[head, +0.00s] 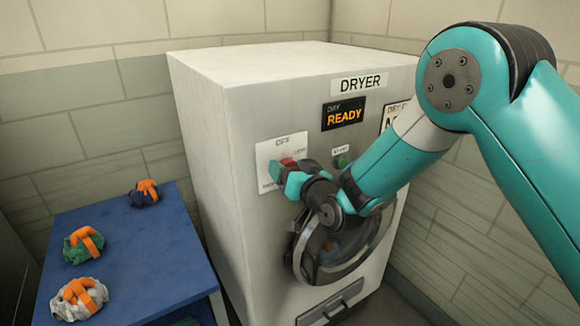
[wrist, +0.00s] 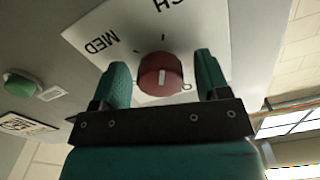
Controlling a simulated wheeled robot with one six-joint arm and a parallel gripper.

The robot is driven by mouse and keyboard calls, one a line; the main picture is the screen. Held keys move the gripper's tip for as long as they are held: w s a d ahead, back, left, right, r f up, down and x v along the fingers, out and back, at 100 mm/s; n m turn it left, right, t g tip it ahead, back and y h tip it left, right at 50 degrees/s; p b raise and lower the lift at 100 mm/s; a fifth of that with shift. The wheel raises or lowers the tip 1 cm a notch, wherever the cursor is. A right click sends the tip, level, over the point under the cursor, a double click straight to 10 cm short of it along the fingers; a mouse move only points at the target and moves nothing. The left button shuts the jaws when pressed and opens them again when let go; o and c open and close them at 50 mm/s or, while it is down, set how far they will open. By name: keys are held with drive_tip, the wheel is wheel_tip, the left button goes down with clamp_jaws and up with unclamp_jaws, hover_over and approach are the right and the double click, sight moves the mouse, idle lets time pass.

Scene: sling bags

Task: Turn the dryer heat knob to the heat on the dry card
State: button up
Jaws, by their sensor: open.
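The red heat knob (head: 287,163) sits on a white dial plate (head: 268,152) on the dryer front. In the wrist view the knob (wrist: 160,78) has a white mark pointing down the picture, toward my palm. MED shows left of it, and part of another label at the top. My gripper (wrist: 162,65) is open, one finger on each side of the knob, with visible gaps. In the head view my gripper (head: 285,176) covers part of the knob and plate. The dry card (head: 390,112) is mostly hidden behind my arm; its heat word is unreadable beyond an M.
The dryer (head: 215,115) has a READY display (head: 343,114), a green button (head: 342,161) and a round door (head: 310,265) below. A blue table (head: 150,245) at left holds several bags with orange straps. Walls stand close behind.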

drive_tip(key=shift+c, duration=0.5)
drive_tip(key=c, duration=0.8)
drive_tip(key=shift+c, duration=0.2)
drive_tip(key=shift+f+n+b, duration=0.15)
drive_tip(key=shift+n+b, duration=0.15)
drive_tip(key=shift+b, duration=0.5)
drive_tip(key=n+b, duration=0.1)
drive_tip(key=b, duration=0.3)
drive_tip(key=shift+f+n, duration=0.25)
drive_tip(key=shift+n, duration=0.15)
drive_tip(key=n+b, duration=0.3)
drive_tip(key=b, duration=0.3)
drive_tip(key=shift+n, duration=0.4)
drive_tip(key=n+b, duration=0.5)
drive_tip(key=b, duration=0.2)
drive_tip(key=shift+r, duration=0.15)
drive_tip(key=n+b, duration=0.2)
drive_tip(key=b, duration=0.1)
drive_tip(key=shift+r, duration=0.2)
drive_tip(key=shift+r+n, duration=0.1)
drive_tip(key=shift+n, duration=0.3)
